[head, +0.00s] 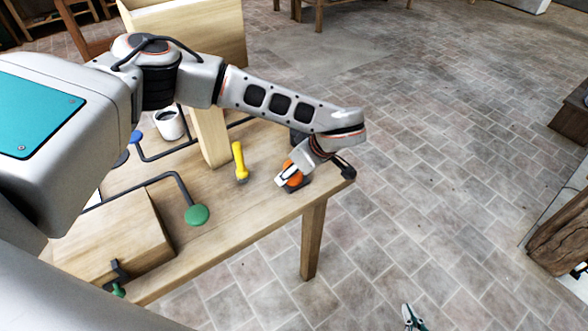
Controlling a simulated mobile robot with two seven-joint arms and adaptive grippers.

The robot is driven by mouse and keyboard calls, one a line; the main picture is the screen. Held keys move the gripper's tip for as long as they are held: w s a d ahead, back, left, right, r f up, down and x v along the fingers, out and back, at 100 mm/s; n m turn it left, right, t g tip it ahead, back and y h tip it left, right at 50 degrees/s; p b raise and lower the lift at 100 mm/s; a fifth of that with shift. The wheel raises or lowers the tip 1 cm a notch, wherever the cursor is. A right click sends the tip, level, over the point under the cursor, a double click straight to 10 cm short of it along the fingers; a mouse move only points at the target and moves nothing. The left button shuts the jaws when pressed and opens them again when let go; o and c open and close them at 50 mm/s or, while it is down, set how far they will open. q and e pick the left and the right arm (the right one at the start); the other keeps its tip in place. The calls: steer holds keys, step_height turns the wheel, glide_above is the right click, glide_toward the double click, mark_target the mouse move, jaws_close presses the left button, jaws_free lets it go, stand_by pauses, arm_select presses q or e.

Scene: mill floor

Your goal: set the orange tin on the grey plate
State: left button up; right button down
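The orange tin (296,181) is near the table's front right corner in the head view. The fingers look shut on the tin; the far finger is mostly hidden. A small dark grey plate (297,188) shows directly under the tin. I cannot tell whether the tin touches the plate or is held just above it.
On the wooden table (250,205) a yellow-handled tool (240,161) stands left of the tin. A green disc on a black rod (197,215), a white mug (168,124), a wooden post (211,137) and a wooden box (115,235) are further left. Open brick floor lies right.

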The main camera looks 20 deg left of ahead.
arm_select(q)
steer(key=b+v, duration=0.1)
steer(key=v, duration=1.1)
